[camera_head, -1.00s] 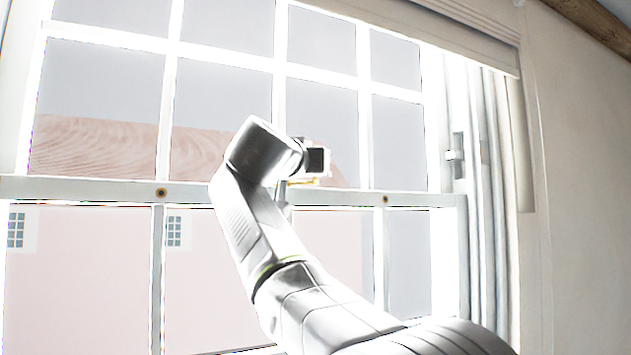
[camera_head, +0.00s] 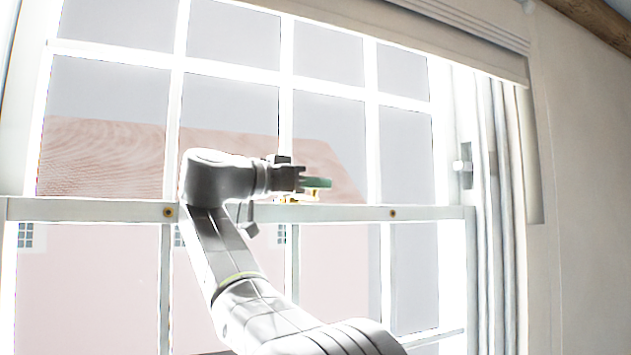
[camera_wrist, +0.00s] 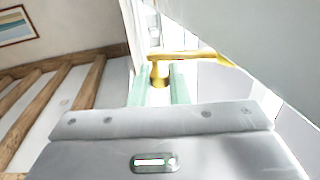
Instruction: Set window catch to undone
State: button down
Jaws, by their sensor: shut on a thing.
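The window catch (camera_wrist: 190,56) is brass. In the wrist view it shows as a yellow lever with a round post below it, at the top middle. In the head view a small part of the catch (camera_head: 313,194) shows on the meeting rail of the sash window (camera_head: 100,210). My gripper (camera_head: 318,183) has green fingers and is at the catch, just above the rail. In the wrist view its two fingers (camera_wrist: 160,84) lie on either side of the round post, shut on it. The fingers and wrist hide part of the catch in the head view.
A blind (camera_head: 450,45) hangs at the top right. The window panes are close behind my gripper. A framed picture (camera_wrist: 24,24) hangs at the wrist view's upper left.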

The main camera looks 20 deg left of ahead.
dwell(0.3)
jog(key=c, duration=1.4)
grip_release()
jog(key=shift+c, duration=0.2)
jog(key=v, duration=1.3)
jog(key=shift+s+a, duration=0.2)
jog(key=shift+s, duration=0.15)
